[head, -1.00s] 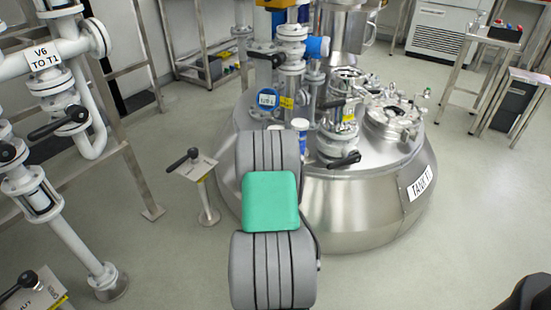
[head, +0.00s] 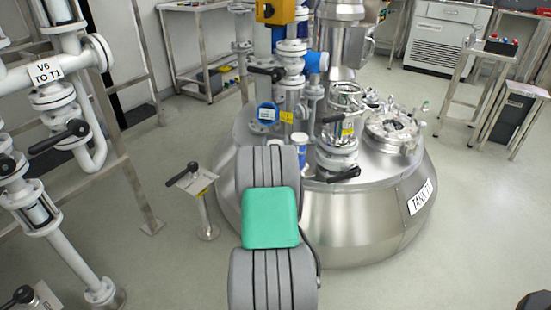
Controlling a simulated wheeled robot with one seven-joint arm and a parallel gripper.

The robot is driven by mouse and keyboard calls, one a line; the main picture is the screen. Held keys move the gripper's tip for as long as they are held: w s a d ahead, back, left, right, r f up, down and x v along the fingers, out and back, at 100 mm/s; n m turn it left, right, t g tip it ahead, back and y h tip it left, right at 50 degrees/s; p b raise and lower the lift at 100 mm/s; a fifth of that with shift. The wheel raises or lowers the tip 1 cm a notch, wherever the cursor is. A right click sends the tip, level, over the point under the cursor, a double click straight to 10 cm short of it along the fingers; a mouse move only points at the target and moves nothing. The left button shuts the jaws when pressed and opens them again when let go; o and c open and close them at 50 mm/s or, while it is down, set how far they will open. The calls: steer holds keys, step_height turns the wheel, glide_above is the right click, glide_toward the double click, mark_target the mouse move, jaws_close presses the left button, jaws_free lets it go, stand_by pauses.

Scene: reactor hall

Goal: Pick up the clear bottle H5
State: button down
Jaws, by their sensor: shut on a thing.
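I cannot make out a clear bottle marked H5 in the head view. My arm, grey with a green joint cover, rises in the lower middle, and its far end is hidden behind its own links. My gripper does not show, so neither its jaws nor anything in them can be seen. Just past the arm's far end, a white cap with blue below it (head: 301,141) shows by the tank's top. I cannot tell what it belongs to.
The steel tank labelled Tank T1 (head: 340,220) stands ahead, crowded with pipes and valves. A valve post (head: 205,205) stands left of my arm, and white pipework labelled V6 to T1 (head: 46,72) is further left. A small steel table (head: 482,52) stands far right.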

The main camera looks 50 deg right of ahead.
steer(key=shift+r+p, duration=0.55)
steer(key=shift+r, duration=0.75)
steer(key=s+a+r+p, duration=0.1)
steer(key=r, duration=0.1)
steer(key=s+a+r, duration=0.1)
steer(key=r, duration=0.1)
steer(key=s+a+r+p, duration=0.1)
steer(key=a+r, duration=0.1)
steer(key=r, duration=0.1)
steer(key=shift+p, duration=0.3)
steer(key=s+a+r+p, duration=0.2)
steer(key=s+a+r, duration=0.1)
steer(key=s+a, duration=0.2)
steer(key=shift+s+a+r, duration=0.25)
steer(key=shift+a, duration=0.85)
